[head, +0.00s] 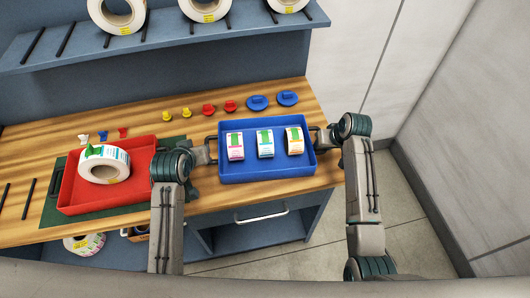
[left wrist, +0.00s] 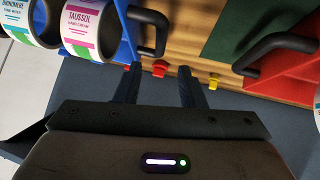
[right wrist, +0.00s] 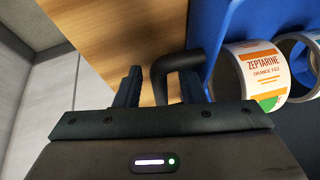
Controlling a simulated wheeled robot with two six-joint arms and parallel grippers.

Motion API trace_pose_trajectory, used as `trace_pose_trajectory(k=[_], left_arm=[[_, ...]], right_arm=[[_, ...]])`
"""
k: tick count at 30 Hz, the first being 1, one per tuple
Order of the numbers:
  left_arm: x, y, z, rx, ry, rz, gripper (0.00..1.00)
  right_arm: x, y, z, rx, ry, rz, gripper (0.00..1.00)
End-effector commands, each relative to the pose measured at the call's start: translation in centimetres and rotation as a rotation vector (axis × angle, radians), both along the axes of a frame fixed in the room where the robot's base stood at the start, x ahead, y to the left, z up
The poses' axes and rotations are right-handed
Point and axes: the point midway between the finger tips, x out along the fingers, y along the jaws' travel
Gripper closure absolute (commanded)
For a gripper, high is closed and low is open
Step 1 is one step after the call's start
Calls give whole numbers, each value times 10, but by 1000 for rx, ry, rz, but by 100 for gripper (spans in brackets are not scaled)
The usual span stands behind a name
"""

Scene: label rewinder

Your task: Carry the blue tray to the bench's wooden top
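The blue tray (head: 268,177) is over the right part of the bench's wooden top (head: 331,172); I cannot tell whether it touches the wood. It holds three small label rolls (head: 265,143) standing in a row. My left gripper (head: 208,151) is at the tray's left side. In the left wrist view its fingers (left wrist: 160,72) are apart and empty, with the tray's black left handle (left wrist: 150,18) just beyond the tips. My right gripper (head: 325,136) is at the right side. In the right wrist view its fingers (right wrist: 160,75) are apart, with the black right handle (right wrist: 181,60) between them.
A red tray (head: 110,203) with a large label roll (head: 104,165) stands on a green mat (head: 55,217) to the left. Several yellow, red and blue pieces (head: 208,109) line the bench behind the blue tray. A shelf (head: 170,45) with large rolls is above.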

Motion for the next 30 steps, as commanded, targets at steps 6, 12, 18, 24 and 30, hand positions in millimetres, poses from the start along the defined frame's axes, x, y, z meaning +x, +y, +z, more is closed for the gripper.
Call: trace_pose_trajectory(k=[6,12,18,24,30], left_arm=[[0,0,0,0,0,0,64],[0,0,0,0,0,0,64],[0,0,0,0,0,0,64],[0,0,0,0,0,0,64],[0,0,0,0,0,0,64]], right_arm=[[-12,-9,33,-1,-6,-2,64],[-27,-19,73,-1,-5,-1,64],[-38,-25,98,-1,-3,0,64],[-41,-27,106,0,-1,0,64],[-41,-27,106,0,-1,0,64]])
